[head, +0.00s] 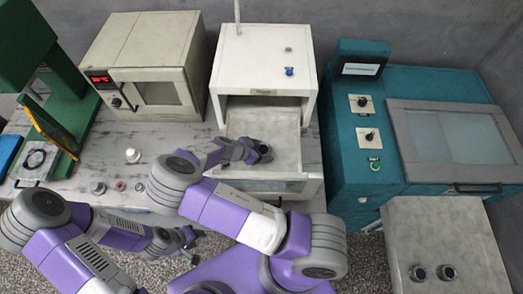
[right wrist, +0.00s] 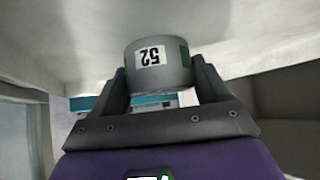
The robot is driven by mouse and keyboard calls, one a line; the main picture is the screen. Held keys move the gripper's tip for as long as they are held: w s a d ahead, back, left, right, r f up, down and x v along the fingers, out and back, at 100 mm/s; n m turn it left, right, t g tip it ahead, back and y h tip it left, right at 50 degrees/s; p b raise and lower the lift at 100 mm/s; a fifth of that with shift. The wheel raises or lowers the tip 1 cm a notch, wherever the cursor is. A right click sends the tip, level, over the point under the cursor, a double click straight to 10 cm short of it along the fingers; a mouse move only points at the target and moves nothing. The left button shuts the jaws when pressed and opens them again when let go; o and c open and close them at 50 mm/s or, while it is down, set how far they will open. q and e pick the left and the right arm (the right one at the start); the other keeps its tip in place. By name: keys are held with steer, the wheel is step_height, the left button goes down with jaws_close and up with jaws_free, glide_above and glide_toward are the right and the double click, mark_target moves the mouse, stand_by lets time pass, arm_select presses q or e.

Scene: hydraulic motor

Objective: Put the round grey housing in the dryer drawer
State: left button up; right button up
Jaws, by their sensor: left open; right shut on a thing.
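The round grey housing (right wrist: 172,80) shows in the right wrist view, with a white "52" label, upside down, and a green patch. My right gripper (right wrist: 160,92) is shut on it, one finger on each side. In the head view my right gripper (head: 255,152) is over the open drawer (head: 282,128) of the white dryer (head: 262,75). The housing is small and dark there, and I cannot tell whether it touches the drawer floor.
A beige oven (head: 145,65) stands left of the dryer and a teal machine (head: 365,140) right of it. A white knob-like part (head: 132,155) and small rings (head: 119,185) lie on the marble table. Two round parts (head: 432,272) sit on the pale right-hand table.

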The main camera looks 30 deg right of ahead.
steer(key=shift+f, duration=0.15)
steer(key=o, duration=1.3)
steer(key=shift+r, duration=0.3)
steer(key=v, duration=1.2)
steer(key=shift+f, duration=0.1)
